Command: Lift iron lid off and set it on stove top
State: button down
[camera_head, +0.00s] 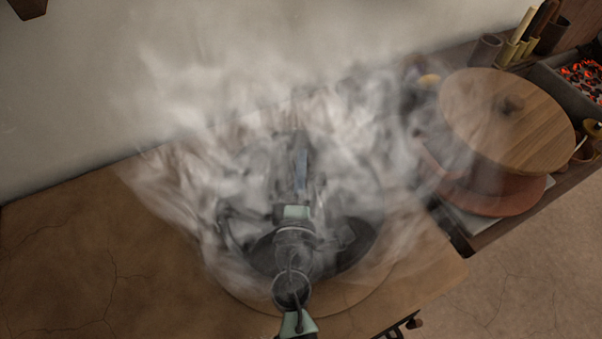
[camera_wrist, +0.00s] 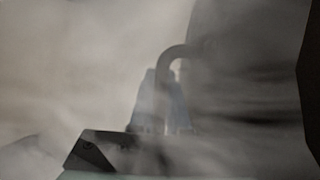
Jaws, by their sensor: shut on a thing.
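Thick steam veils the middle of the head view. My gripper (camera_head: 301,160) reaches into it and also shows in the wrist view (camera_wrist: 168,95), shut on a curved handle (camera_wrist: 172,54). Beside the handle stands a large dark surface (camera_wrist: 245,75), which looks like the iron lid seen close and steeply tilted. A dark round shape (camera_head: 358,240) shows under my arm in the head view. I cannot tell whether it is the lid or the pot. The brown stove top (camera_head: 70,245) spreads around it. The steam hides any gap between lid and pot.
A round wooden lid (camera_head: 510,115) with a knob sits over a reddish vessel (camera_head: 485,195) on the right-hand counter. Behind are cups with utensils (camera_head: 510,50) and a trough of glowing embers (camera_head: 582,78). The left of the stove top is bare, with a wall behind.

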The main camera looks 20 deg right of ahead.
notch_tip(320, 180, up, 18)
jog(key=p, duration=1.2)
jog(key=shift+r, duration=0.2)
